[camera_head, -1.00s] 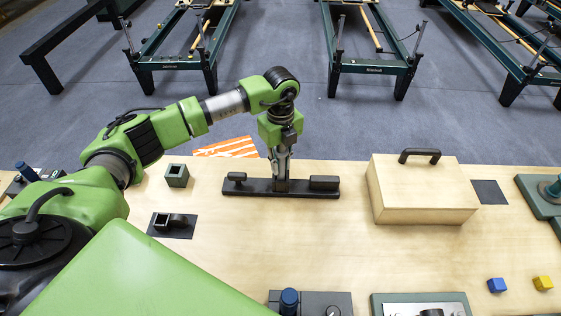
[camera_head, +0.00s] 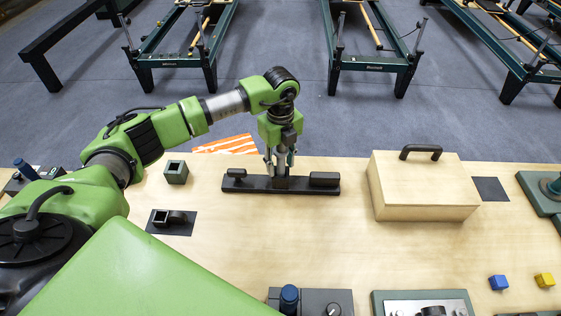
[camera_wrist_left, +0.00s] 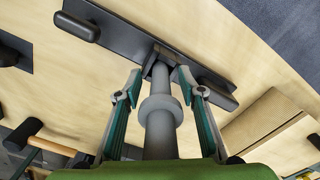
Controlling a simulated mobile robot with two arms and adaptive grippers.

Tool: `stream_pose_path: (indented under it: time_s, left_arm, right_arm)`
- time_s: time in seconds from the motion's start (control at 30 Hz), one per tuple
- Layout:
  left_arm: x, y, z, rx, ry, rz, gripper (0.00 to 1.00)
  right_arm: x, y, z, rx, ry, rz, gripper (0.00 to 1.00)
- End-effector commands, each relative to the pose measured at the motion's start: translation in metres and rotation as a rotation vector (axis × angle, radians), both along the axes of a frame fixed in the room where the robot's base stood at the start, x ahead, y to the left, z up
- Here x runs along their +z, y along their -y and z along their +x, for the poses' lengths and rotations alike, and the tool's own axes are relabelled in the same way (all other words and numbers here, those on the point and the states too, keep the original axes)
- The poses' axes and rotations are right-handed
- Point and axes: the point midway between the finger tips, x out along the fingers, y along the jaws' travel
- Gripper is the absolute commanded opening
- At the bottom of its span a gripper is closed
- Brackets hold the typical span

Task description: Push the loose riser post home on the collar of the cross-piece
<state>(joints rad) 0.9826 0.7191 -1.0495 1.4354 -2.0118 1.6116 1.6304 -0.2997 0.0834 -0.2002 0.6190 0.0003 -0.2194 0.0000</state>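The black cross-piece (camera_head: 245,187) lies on the wooden bench, with a raised pad near each end and a collar (camera_head: 281,183) at its middle. The grey riser post (camera_head: 280,166) stands in line with the collar, its lower end at the collar. How deep it sits I cannot tell. In the left wrist view the post (camera_wrist_left: 160,112) has a wide ring, and the cross-piece (camera_wrist_left: 120,30) lies beyond it. My left gripper (camera_head: 280,161) points down over the collar, open, with its fingers on either side of the post and apart from it. My right gripper is not in view.
A wooden box with a black handle (camera_head: 420,190) stands to the right. A small dark green square block (camera_head: 176,173) and a black plate with a socket (camera_head: 172,222) are at left. Blue (camera_head: 498,283) and yellow (camera_head: 544,280) cubes lie front right. The bench middle is clear.

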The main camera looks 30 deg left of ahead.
Motion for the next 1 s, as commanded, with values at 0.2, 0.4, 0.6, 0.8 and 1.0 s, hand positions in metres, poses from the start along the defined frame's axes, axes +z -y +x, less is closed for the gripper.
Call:
stream_pose_path:
  time_s: [0.2,0.4,0.6,0.8,1.0]
  left_arm:
    - [0.026,0.000,0.001,0.001,0.005,-0.002,0.36]
    - [0.070,0.000,0.002,-0.001,0.006,-0.001,0.36]
    - [0.104,0.000,0.001,0.001,0.004,0.000,0.36]
    - [0.119,0.000,0.000,0.000,0.002,-0.001,0.36]
    - [0.121,0.000,0.000,0.000,0.002,-0.001,0.36]
  right_arm:
    - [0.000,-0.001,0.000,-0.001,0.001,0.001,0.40]
    - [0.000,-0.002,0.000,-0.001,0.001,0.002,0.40]
    - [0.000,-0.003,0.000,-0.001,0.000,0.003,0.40]
    - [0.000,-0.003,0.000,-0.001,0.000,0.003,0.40]
    - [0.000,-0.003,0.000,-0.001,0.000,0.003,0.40]
